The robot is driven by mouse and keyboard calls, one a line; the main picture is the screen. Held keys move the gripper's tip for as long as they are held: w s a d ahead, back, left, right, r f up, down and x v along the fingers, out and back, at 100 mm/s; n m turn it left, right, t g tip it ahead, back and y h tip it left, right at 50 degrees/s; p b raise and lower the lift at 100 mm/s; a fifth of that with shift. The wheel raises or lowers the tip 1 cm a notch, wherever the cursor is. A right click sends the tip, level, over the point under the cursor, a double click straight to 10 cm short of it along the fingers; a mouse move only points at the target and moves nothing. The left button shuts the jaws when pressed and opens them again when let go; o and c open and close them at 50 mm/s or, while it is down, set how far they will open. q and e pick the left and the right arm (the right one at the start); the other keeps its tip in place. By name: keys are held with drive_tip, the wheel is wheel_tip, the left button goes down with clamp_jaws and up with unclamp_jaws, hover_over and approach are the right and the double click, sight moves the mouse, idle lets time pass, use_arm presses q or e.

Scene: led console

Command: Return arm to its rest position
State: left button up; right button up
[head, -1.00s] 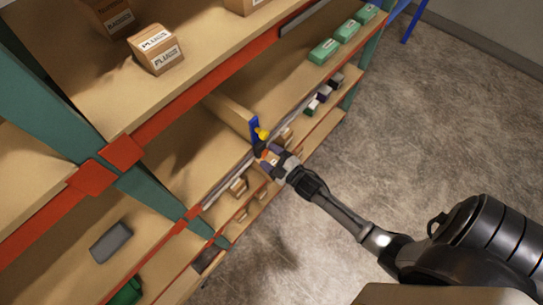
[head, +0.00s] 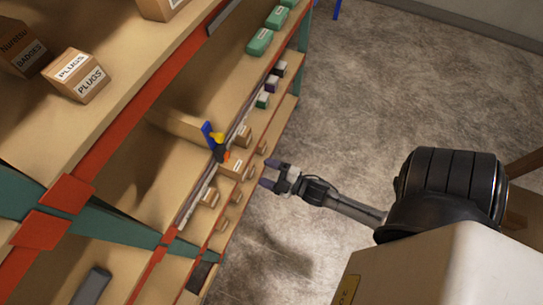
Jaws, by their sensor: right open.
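My right gripper (head: 268,174) is open and empty, with dark purple fingertips pointing left toward the shelf. It hangs over the grey floor, just right of the shelf's front edge and apart from it. My right arm reaches back to the right side of the view. The console on the shelf shows a blue panel (head: 207,134) with a yellow piece (head: 217,138) and a black and orange part (head: 222,155) beside it. My left gripper is not in view.
The shelf rack (head: 98,131) with red beams fills the left. It carries a plugs box (head: 77,75), green boxes (head: 260,41) and several small cardboard boxes (head: 243,135). The concrete floor (head: 370,95) is clear. A cream box-shaped surface (head: 430,275) is at lower right.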

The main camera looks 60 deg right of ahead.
drive_tip(key=shift+s, duration=0.6)
idle(0.3)
